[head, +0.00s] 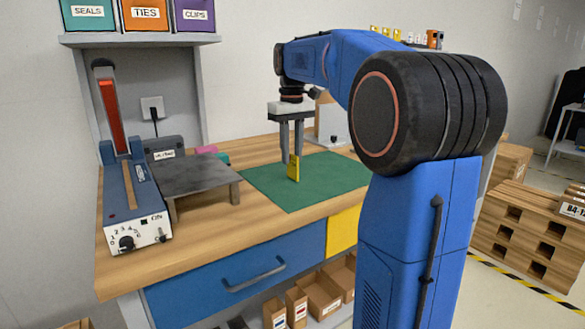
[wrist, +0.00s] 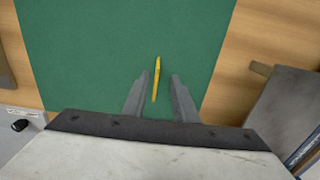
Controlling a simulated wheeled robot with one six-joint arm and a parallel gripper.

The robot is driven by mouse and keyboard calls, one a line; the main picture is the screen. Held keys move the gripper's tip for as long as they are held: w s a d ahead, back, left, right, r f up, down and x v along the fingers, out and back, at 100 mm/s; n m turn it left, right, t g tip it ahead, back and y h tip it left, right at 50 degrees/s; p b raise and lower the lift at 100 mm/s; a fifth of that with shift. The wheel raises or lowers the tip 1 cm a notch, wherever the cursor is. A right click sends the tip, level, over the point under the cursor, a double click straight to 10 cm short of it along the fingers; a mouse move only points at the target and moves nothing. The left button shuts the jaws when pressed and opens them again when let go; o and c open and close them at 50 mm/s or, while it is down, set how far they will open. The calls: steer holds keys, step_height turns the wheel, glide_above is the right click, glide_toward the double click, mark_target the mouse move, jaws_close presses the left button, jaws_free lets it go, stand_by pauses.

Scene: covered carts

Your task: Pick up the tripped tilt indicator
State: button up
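A thin yellow piece, which looks like the tilt indicator (head: 294,171), stands upright on the green mat (head: 268,186). In the wrist view the indicator (wrist: 156,79) shows edge-on as a narrow yellow strip. I cannot read its face or see whether it is tripped. My gripper (head: 291,151) points straight down over it, with the fingertips close to its upper part. In the wrist view my gripper (wrist: 160,82) has its fingers apart, one on each side of the strip, with green showing between. The strip is a little nearer the left finger, and neither finger visibly touches it.
A grey metal stand (head: 190,176) and a blue sealing machine (head: 130,205) are left of the mat. Small pink and green items (head: 207,150) lie behind the stand. Several small yellow pieces (head: 385,32) sit high at the back. The mat around the indicator is clear.

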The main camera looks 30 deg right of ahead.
mark_target(293, 179)
steer(key=f, duration=0.4)
steer(key=shift+w+d, duration=0.3)
steer(key=shift+f, duration=0.6)
steer(key=shift+c, duration=0.4)
jaws_close()
